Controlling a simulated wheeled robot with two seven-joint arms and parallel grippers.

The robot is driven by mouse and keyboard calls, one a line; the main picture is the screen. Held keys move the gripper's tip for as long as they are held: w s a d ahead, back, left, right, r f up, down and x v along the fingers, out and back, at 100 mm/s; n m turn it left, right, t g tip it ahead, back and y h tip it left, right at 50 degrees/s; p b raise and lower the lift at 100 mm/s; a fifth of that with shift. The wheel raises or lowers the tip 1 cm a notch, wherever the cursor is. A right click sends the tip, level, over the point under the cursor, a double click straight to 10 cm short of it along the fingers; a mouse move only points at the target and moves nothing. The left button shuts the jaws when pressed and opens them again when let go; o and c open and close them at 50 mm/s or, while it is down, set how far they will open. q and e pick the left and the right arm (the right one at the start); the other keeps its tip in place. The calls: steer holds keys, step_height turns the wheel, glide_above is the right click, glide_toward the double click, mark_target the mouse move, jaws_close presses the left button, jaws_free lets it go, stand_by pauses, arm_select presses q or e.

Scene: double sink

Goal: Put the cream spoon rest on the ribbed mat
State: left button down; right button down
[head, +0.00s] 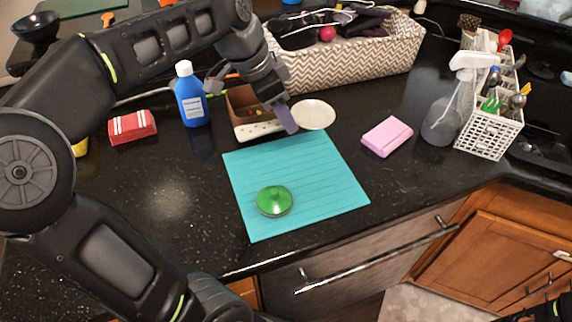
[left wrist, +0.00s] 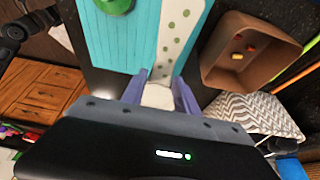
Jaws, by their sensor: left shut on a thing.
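The ribbed mat (head: 320,180) is turquoise and lies flat near the counter's front edge. The cream spoon rest (head: 314,115) shows a round pale dish to the right of my left gripper (head: 289,125) and a green-spotted strip to its left. My left gripper is shut on its narrow middle, at the mat's far edge. In the left wrist view the spotted part (left wrist: 178,38) runs up from between the fingers of the left gripper (left wrist: 160,92); the round end is hidden. I cannot tell whether it touches the counter. My right gripper is not in view.
A green round lid-like thing (head: 273,201) sits on the mat's front left; the rest of the mat is clear. A brown box (head: 243,104) stands just behind the spoon rest. A blue bottle (head: 190,95), pink sponge (head: 387,137) and spray bottle (head: 445,118) stand around.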

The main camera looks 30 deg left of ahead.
mark_target(269, 125)
arm_select(q)
step_height(269, 125, down, 6)
steer(key=shift+r, duration=0.1)
steer(key=shift+f, duration=1.95)
steer(key=shift+f, duration=0.25)
steer(key=c, duration=0.9)
jaws_free()
steer(key=shift+r, duration=0.15)
steer(key=shift+s+r, duration=0.1)
steer(key=shift+r, duration=0.3)
steer(key=v, duration=1.1)
steer(key=shift+a+r, duration=0.1)
steer(key=shift+r, duration=0.1)
